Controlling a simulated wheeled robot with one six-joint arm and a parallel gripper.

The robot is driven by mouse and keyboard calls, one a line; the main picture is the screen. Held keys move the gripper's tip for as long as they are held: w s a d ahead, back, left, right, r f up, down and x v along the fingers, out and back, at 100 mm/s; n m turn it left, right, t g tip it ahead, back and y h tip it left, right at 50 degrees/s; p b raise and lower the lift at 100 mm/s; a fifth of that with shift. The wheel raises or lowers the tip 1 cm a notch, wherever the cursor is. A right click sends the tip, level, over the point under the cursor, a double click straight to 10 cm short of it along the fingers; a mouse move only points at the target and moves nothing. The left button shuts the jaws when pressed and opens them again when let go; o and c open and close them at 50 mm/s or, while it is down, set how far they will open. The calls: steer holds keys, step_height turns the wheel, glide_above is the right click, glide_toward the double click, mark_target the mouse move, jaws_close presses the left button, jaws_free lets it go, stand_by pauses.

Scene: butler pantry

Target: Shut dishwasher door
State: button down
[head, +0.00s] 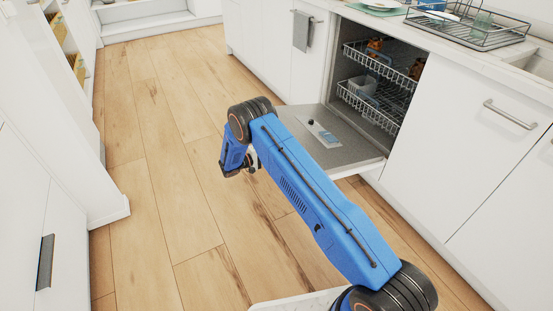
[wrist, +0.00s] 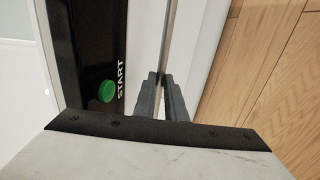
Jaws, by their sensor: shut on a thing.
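The dishwasher door (head: 352,157) hangs open, lowered to about level, its grey inner face up with a small detergent panel on it. My blue arm crosses in front of part of it. In the wrist view the door's white front (wrist: 208,50) carries a black strip with a green START button (wrist: 107,91) and a thin metal bar (wrist: 171,45), which looks like its handle. My gripper (wrist: 162,85) is shut on this bar. In the head view my gripper (head: 240,168) is at the door's outer edge; its fingertips are hard to make out.
Two wire racks with dishes, the upper (head: 380,62) and the lower (head: 372,106), sit inside the dishwasher. A dish rack (head: 478,30) stands on the counter above. A grey towel (head: 302,31) hangs left of the opening. The wooden floor (head: 165,130) is clear; white cabinets line the left.

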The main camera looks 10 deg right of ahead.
steer(key=d+r+y, duration=0.1)
steer(key=r, duration=0.3)
steer(key=r+y, duration=0.1)
steer(key=r, duration=0.4)
steer(key=w+d+r+y, duration=0.1)
steer(key=r, duration=0.3)
steer(key=shift+d+r+g, duration=0.3)
steer(key=shift+d+g, duration=0.05)
steer(key=shift+g, duration=0.05)
steer(key=w+d+r+g+y, duration=0.1)
steer(key=w+d+r+y, duration=0.2)
steer(key=d+r, duration=0.75)
steer(key=w+d+r+g+y, duration=0.1)
steer(key=w+d+r+y, duration=0.25)
steer(key=d+r, duration=0.7)
steer(key=w+d+r+g+y, duration=0.1)
steer(key=w+d+r+y, duration=0.1)
steer(key=d+r, duration=0.7)
steer(key=shift+w+d, duration=0.9)
steer(key=shift+y, duration=0.25)
steer(key=c, duration=1.8)
jaws_free()
steer(key=shift+r, duration=0.1)
